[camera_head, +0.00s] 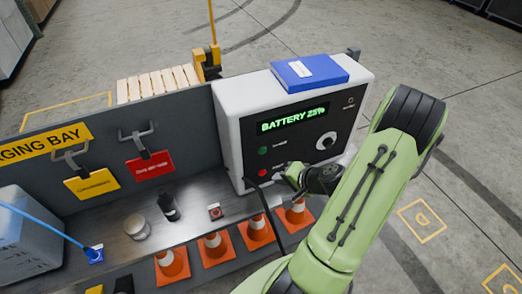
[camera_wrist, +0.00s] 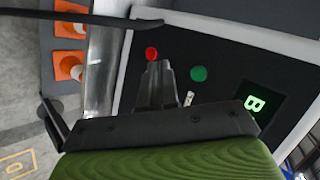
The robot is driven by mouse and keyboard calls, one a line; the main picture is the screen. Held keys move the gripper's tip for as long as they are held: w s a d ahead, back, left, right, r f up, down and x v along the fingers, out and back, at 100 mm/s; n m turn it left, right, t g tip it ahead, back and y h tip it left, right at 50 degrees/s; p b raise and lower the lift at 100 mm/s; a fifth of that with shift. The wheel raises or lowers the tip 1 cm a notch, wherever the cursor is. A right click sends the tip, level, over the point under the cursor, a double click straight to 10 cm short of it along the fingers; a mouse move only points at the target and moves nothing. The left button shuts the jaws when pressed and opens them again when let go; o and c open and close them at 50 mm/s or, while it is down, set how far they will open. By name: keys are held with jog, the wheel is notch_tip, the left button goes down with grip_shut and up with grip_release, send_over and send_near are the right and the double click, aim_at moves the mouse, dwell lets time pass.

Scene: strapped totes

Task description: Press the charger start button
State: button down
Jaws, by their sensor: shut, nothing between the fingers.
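The charger (camera_head: 232,130) is a white box with a dark front panel; its display (camera_head: 293,118) reads "BATTERY 25%" in green. A green button (camera_head: 263,150) sits above a red button (camera_head: 262,173) at the panel's left; their labels are too small to read surely. In the wrist view the panel appears turned, with the red button (camera_wrist: 151,53) just beyond my fingertips and the green button (camera_wrist: 199,73) to their right. My gripper (camera_head: 281,175) is shut and empty in front of the lower panel, nearer the red button; it also shows in the wrist view (camera_wrist: 157,66). I cannot tell whether it touches the panel.
A blue binder (camera_head: 308,72) lies on the charger, and a round knob (camera_head: 327,140) is on the panel's right. A dark cable hangs by the red button. The bench (camera_head: 190,205) holds a dark bottle (camera_head: 168,206) and a pale cup (camera_head: 137,228). Several orange cones (camera_head: 257,232) stand below.

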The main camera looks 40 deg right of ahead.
jog(key=p, duration=0.2)
send_near(258, 156)
jog(key=w+f, duration=0.1)
jog(key=f, duration=0.1)
jog(key=shift+w+a+f, duration=0.35)
jog(key=shift+w+a, duration=0.05)
jog(key=shift+w, duration=0.1)
dwell(1.4)
jog(key=shift+w+d, duration=0.1)
jog(key=shift+w, duration=0.2)
jog(key=shift+w+d, duration=0.1)
jog(key=shift+w, duration=0.3)
dwell(0.5)
jog(key=shift+s, duration=0.1)
jog(key=shift+s+a, duration=0.2)
jog(key=shift+s, duration=0.5)
jog(key=shift+s+a+b, duration=0.25)
jog(key=shift+s+b, duration=0.15)
jog(key=shift+s, duration=0.4)
jog(key=shift+s+a+b, duration=0.2)
jog(key=shift+s+b, duration=0.25)
jog(key=shift+s, duration=0.35)
jog(key=shift+s+a+b, duration=0.25)
jog(key=shift+s+b, duration=0.15)
jog(key=shift+s, duration=0.4)
